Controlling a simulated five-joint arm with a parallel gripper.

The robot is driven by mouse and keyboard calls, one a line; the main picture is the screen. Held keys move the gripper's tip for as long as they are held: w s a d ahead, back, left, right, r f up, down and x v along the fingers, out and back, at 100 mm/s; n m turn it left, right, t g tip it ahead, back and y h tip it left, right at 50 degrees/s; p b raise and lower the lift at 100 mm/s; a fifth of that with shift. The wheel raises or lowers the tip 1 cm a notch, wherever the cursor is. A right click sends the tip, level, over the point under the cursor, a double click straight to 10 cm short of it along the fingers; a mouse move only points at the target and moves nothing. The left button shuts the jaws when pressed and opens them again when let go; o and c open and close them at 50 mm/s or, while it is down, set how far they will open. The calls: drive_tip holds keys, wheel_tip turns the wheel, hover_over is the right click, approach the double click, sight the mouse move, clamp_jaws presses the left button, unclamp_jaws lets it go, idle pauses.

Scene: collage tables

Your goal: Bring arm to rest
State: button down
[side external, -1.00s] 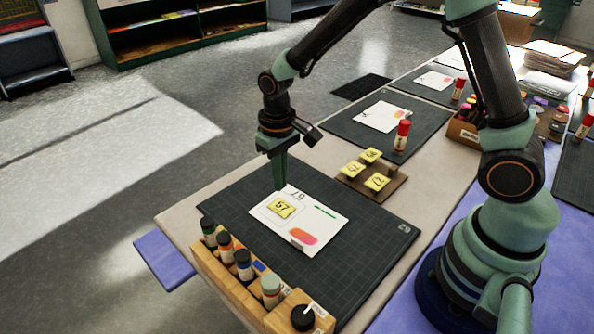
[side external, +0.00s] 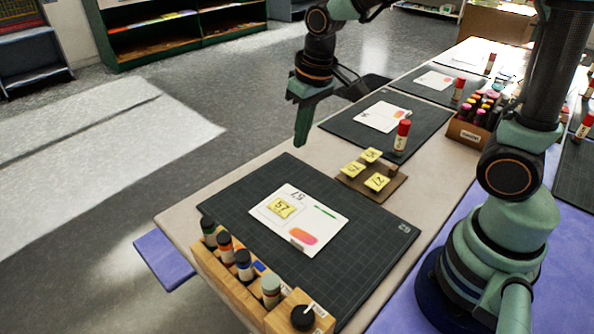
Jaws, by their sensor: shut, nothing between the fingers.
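My gripper (side external: 299,140) is shut and empty. It hangs in the air above the far left edge of the near table, pointing down, apart from the mat and the card. Below it, a white card (side external: 325,220) lies on a dark cutting mat (side external: 370,255). The card carries a yellow piece marked 57 (side external: 281,208), a green line and an orange-pink patch.
A wooden rack (side external: 240,292) with several bottles stands along the mat's near left edge. A brown tray (side external: 395,188) holds three yellow pieces. A red glue stick (side external: 402,137) stands upright on another mat (side external: 345,125). A box of markers (side external: 468,132) sits farther right.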

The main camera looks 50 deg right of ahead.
drive_tip(key=s+d+r+t, duration=0.3)
drive_tip(key=s+d+r, duration=0.1)
drive_tip(key=s+r, duration=0.3)
drive_tip(key=shift+s, duration=0.6)
drive_tip(key=shift+d+r, duration=0.1)
drive_tip(key=shift+r, duration=0.05)
idle(0.8)
